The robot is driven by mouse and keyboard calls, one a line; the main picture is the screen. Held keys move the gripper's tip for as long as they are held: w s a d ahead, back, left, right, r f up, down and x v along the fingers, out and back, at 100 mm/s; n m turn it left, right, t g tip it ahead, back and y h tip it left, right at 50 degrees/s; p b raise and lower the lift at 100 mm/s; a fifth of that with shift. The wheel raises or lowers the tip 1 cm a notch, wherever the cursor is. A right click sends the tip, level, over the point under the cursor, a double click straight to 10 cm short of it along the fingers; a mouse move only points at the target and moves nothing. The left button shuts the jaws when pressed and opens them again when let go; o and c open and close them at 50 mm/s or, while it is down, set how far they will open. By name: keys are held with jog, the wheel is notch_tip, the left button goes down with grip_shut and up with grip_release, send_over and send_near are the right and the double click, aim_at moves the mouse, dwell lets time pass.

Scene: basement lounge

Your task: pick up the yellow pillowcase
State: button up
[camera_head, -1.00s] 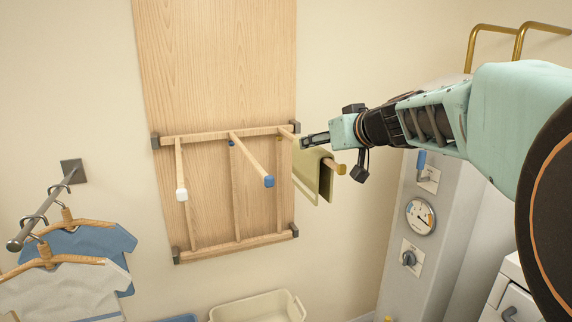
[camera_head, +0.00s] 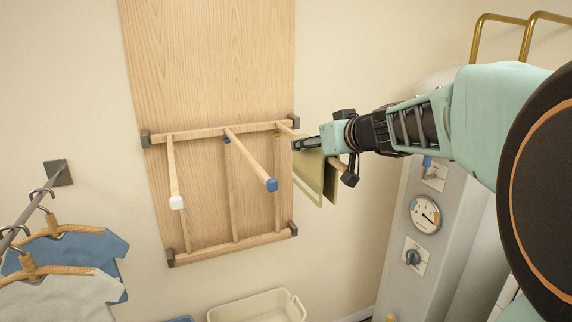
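The yellow pillowcase (camera_head: 311,178) hangs over the right-hand peg of a wooden wall rack (camera_head: 213,132). It is pale yellow-olive, and its hanging lower part shows below my gripper. My gripper (camera_head: 299,145) is at the pillowcase's upper edge, close to the wall end of that peg, pointing left. The fingers look close together, but they are small and dark here. I cannot tell whether they are touching or holding the cloth. My gripper and wrist hide part of the peg and the cloth's top.
Two other pegs, one blue-tipped (camera_head: 271,185) and one white-tipped (camera_head: 176,202), jut out left of the pillowcase. A grey machine with a dial (camera_head: 425,214) stands at right. A cream basin (camera_head: 257,307) sits below. Clothes on hangers (camera_head: 62,256) are at left.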

jog(key=shift+c, duration=0.6)
grip_shut()
